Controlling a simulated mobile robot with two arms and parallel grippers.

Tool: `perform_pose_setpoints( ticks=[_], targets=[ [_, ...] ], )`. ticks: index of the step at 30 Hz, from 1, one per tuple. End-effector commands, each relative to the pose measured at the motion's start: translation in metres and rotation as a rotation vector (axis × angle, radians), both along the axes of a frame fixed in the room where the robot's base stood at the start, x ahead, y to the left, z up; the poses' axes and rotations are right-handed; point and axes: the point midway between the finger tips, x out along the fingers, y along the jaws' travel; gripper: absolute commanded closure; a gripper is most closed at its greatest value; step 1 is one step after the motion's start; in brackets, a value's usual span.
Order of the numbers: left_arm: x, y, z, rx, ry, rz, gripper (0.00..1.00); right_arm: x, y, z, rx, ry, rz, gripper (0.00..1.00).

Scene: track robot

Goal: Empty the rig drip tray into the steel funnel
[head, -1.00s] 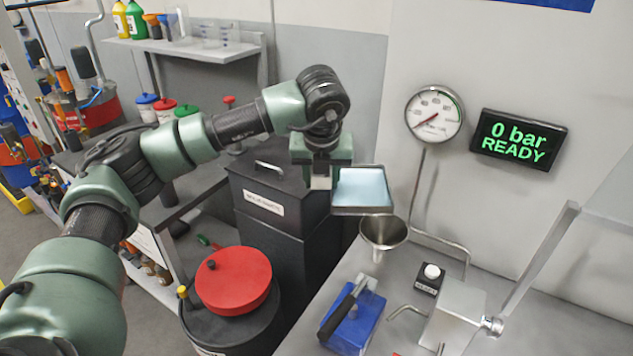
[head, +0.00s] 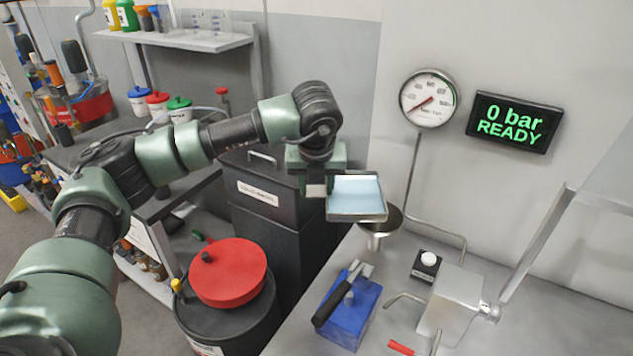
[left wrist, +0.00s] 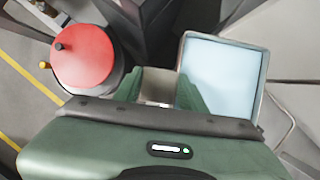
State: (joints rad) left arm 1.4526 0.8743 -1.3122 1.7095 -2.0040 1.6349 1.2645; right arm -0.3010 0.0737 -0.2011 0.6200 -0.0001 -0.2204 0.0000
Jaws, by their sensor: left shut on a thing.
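The drip tray (head: 357,213) is a shallow square metal tray with pale blue liquid in it. My left gripper (head: 318,187) is shut on its left side and holds it in the air, close to level. The tray also shows in the left wrist view (left wrist: 222,76), to the right of the gripper (left wrist: 155,92). The steel funnel (head: 380,240) stands at the bench's left edge. In the head view the tray's right part overlaps the funnel and hides some of its mouth; the height gap is hard to tell. My right gripper is not in view.
A black bin (head: 275,195) with a labelled lid stands behind the arm. A black drum with a red lid (head: 228,272) is at lower left. On the bench (head: 400,268) are a blue block with a black handle (head: 350,312) and a metal block (head: 450,297). The gauge (head: 429,98) reads low.

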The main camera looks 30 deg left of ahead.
Motion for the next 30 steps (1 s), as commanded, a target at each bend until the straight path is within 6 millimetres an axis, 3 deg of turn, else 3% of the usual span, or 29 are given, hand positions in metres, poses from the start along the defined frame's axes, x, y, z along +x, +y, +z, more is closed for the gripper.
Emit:
perform_pose_setpoints(
  ticks=[30],
  targets=[
    [0.005, -0.01, 0.03, 0.221, 0.119, -0.002, 1.0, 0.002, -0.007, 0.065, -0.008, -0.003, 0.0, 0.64]
  ],
)
